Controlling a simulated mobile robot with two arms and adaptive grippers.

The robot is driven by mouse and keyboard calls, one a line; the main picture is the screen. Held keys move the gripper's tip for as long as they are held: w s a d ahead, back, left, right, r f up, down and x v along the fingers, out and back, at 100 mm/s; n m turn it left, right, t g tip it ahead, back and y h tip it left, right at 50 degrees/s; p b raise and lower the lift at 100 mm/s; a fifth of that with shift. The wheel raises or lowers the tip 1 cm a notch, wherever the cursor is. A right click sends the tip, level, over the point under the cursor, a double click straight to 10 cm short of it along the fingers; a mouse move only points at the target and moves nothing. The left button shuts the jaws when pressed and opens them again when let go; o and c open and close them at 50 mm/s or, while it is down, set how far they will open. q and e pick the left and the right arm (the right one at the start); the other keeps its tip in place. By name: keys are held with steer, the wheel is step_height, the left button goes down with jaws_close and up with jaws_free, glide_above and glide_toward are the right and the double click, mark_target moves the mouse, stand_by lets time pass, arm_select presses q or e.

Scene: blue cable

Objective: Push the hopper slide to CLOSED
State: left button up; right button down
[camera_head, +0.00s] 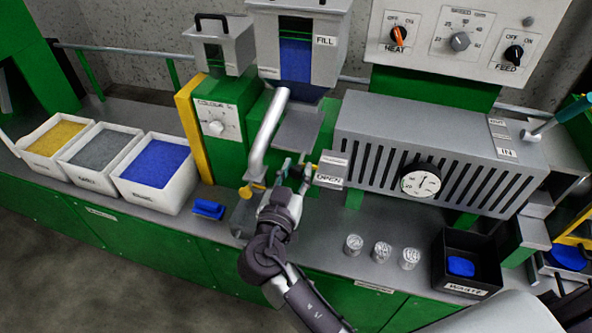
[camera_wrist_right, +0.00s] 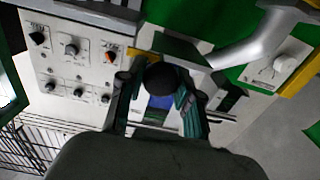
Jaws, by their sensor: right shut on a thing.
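The hopper (camera_head: 328,62) stands at the back centre, with blue material behind its window and a FILL label. A flat grey plate (camera_head: 297,132) shows below it. Small label plates (camera_head: 329,180), one reading OPEN, sit just right of my right gripper (camera_head: 293,173). In the right wrist view my right gripper (camera_wrist_right: 160,112) has its two fingers around a round black knob (camera_wrist_right: 161,78), and is shut on it. In the head view the gripper and wrist hide the knob. How far the slide is out cannot be told. My left gripper is not in view.
A bent silver pipe (camera_head: 265,135) runs close left of the gripper. A slotted grey barrel housing (camera_head: 430,150) with a gauge (camera_head: 420,181) stands to the right. Several clear cups (camera_head: 381,252) and a black WASTE bin (camera_head: 440,283) are at the front. Bins of pellets (camera_head: 120,182) stand left.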

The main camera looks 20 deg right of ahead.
mark_target(304, 151)
steer(key=b+x, duration=0.4)
steer(key=x, duration=0.2)
steer(key=shift+f, duration=0.15)
steer(key=shift+w+d, duration=0.1)
steer(key=shift+d, duration=0.05)
steer(key=shift+r, duration=0.3)
steer(key=c, duration=1.1)
jaws_free()
steer(key=o, duration=0.3)
steer(key=shift+w+d+f, duration=0.1)
steer(key=shift+w+f, duration=0.05)
